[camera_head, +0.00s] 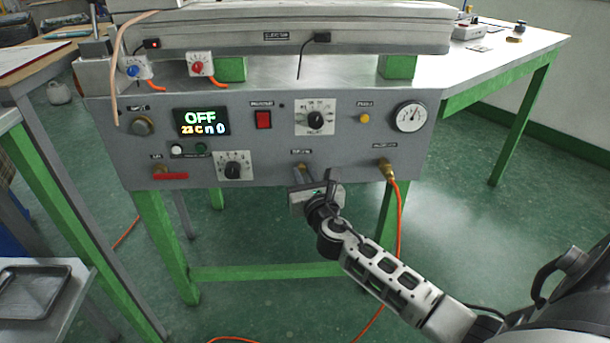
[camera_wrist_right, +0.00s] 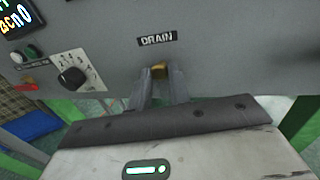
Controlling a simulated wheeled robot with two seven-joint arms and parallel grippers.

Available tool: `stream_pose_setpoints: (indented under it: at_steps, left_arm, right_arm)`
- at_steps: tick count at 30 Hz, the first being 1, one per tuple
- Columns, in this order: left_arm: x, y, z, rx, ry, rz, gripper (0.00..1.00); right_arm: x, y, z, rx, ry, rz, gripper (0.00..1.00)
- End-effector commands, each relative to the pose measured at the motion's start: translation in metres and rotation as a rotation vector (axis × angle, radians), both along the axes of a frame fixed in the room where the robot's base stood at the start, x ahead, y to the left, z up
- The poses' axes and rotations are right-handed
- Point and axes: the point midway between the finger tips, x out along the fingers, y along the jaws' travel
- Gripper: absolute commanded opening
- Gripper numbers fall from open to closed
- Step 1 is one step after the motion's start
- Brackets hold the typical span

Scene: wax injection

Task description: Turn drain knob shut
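The brass drain knob (camera_wrist_right: 159,71) sits under the DRAIN label (camera_wrist_right: 157,39) on the grey panel front. My right gripper (camera_wrist_right: 160,80) reaches up to it, with one finger on each side of the knob. Little or no gap shows between fingers and knob, and I cannot tell whether they press on it. In the head view the right gripper (camera_head: 302,174) is at the panel's lower middle and mostly covers the knob. My left gripper is not in view.
The panel also carries a red lever (camera_head: 170,176) at left, a black dial (camera_head: 234,166), a gauge (camera_head: 409,117) and a brass fitting (camera_head: 386,168) with an orange hose (camera_head: 399,225). A tray (camera_head: 33,291) lies at lower left. The floor below is mostly open.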

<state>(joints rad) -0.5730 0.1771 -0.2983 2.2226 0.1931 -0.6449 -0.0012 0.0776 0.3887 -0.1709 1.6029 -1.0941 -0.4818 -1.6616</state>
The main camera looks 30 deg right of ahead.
Motion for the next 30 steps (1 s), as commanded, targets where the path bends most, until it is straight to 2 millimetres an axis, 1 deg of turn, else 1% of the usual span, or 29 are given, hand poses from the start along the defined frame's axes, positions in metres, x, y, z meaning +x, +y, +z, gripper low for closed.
stream_pose_setpoints:
  at_steps: [4,8,11,15,19,20,21,22,30]
  left_arm:
    - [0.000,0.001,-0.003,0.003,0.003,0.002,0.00]
    - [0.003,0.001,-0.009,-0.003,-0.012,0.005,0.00]
    - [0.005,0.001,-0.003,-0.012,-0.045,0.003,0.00]
    - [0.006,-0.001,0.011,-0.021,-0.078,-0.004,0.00]
    - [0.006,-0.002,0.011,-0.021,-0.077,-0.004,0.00]
    - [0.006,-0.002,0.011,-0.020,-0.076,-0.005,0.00]
    - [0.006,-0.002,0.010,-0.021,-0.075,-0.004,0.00]
    - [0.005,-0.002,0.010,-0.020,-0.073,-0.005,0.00]
    - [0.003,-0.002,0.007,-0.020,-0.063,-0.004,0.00]
  right_arm:
    - [0.000,0.000,-0.001,0.005,-0.003,0.000,0.00]
    - [0.000,0.000,-0.004,0.076,-0.045,-0.001,0.00]
    - [0.000,0.000,-0.003,0.124,-0.074,0.000,0.00]
    - [0.000,0.000,-0.001,0.135,-0.080,0.000,0.00]
    - [0.000,0.000,-0.001,0.134,-0.080,0.000,0.00]
    - [0.000,0.000,-0.001,0.134,-0.080,0.000,0.25]
    - [0.000,0.000,-0.001,0.134,-0.079,0.000,0.36]
    - [0.000,0.000,-0.001,0.134,-0.079,0.000,0.41]
    - [-0.001,0.001,-0.001,0.133,-0.078,0.000,0.41]
